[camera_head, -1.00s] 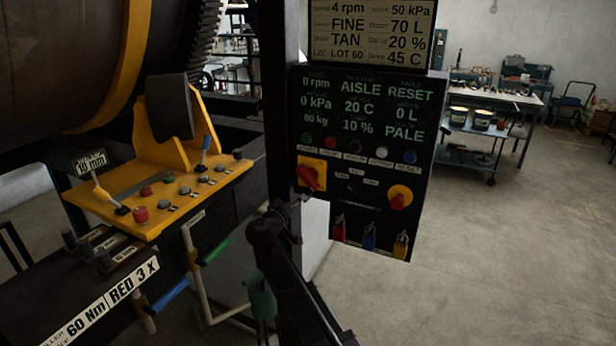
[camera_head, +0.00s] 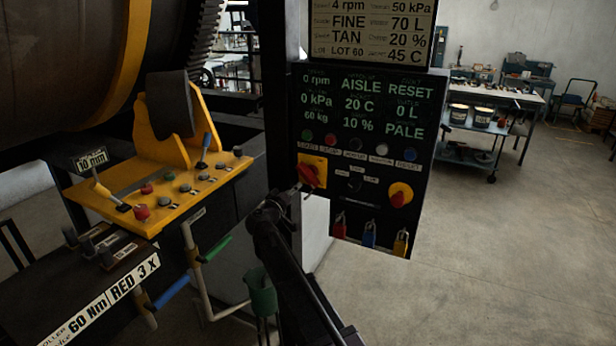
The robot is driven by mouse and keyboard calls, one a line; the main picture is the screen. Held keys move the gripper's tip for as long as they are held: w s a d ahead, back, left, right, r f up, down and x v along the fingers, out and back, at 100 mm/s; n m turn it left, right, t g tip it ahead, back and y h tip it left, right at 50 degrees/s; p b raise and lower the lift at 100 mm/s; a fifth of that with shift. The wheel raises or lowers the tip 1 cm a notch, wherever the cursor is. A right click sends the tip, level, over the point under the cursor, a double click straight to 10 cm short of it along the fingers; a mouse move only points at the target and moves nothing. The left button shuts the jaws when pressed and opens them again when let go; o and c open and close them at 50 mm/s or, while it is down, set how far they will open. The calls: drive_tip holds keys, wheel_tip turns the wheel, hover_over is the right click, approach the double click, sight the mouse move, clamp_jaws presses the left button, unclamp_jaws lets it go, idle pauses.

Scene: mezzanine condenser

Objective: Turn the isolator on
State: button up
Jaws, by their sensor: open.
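The black control panel (camera_head: 352,222) stands upright in the middle of the view. On its left side is a rotary switch with a red handle on a square yellow plate (camera_head: 319,162), which looks like the isolator. Its red handle (camera_head: 308,175) is tilted, running from upper left to lower right. A second red knob (camera_head: 399,199) on a rounded yellow plate sits lower right. My gripper (camera_head: 297,193), dark and small in the picture, is open just below and left of the left switch. I cannot tell whether it touches the handle.
Red, blue and yellow padlocks (camera_head: 369,235) hang below the switches. A row of coloured buttons (camera_head: 356,146) runs above them. A yellow lever console (camera_head: 165,190) stands left, beside the large drum (camera_head: 60,60). A green cup-like holder (camera_head: 262,298) is below.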

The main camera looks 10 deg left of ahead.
sight(305, 178)
drive_tip(key=x, duration=1.1)
clamp_jaws()
